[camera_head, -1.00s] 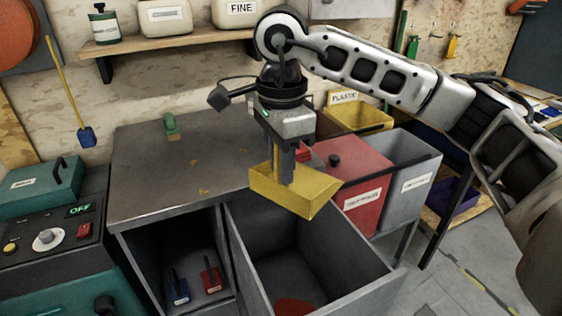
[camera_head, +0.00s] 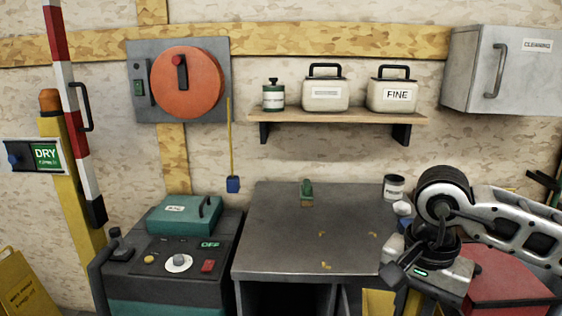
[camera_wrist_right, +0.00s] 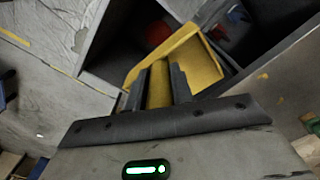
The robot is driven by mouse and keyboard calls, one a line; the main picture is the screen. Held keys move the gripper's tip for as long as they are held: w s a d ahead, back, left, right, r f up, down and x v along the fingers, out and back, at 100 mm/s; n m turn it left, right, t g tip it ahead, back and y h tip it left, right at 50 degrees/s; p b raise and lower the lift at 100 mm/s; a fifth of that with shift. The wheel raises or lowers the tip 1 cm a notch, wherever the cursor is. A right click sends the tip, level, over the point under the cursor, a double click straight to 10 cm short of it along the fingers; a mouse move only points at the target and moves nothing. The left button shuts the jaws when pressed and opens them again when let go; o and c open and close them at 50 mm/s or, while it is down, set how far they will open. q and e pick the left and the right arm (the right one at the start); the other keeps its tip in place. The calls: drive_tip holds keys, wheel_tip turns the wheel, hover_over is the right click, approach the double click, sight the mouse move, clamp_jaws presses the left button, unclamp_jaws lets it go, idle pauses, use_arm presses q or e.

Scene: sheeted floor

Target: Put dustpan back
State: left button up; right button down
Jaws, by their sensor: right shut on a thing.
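The yellow dustpan (camera_wrist_right: 198,62) is held in my right gripper (camera_wrist_right: 160,84), its two dark fingers shut on a yellow part of it. In the head view only a piece of the dustpan (camera_head: 378,303) shows at the bottom edge, below my right wrist; the fingertips are hard to make out there. In the wrist view the dustpan is over an open grey drawer or bin (camera_wrist_right: 110,42); I cannot tell its height above it. My left gripper is not in view.
A metal worktop (camera_head: 285,225) holds a green-topped brush (camera_head: 306,193), a few yellowish scraps (camera_head: 326,266) and a white pot (camera_head: 393,187). A red bin (camera_head: 500,275) stands at right. A machine with a teal box (camera_head: 183,215) stands left. A long-handled blue tool (camera_head: 233,184) hangs on the wall.

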drive_tip(key=shift+s+a+f+n, duration=0.15)
drive_tip(key=shift+s+f+n, duration=0.2)
drive_tip(key=shift+f+n, duration=0.75)
drive_tip(key=shift+s+a+f+n, duration=0.2)
drive_tip(key=shift+s+f+n, duration=0.25)
drive_tip(key=shift+n, duration=1.2)
drive_tip(key=shift+s+a+f+n, duration=0.15)
drive_tip(key=shift+s+f+n, duration=0.15)
drive_tip(key=shift+f+n, duration=0.8)
drive_tip(key=shift+r+n, duration=0.25)
drive_tip(key=shift+r, duration=0.1)
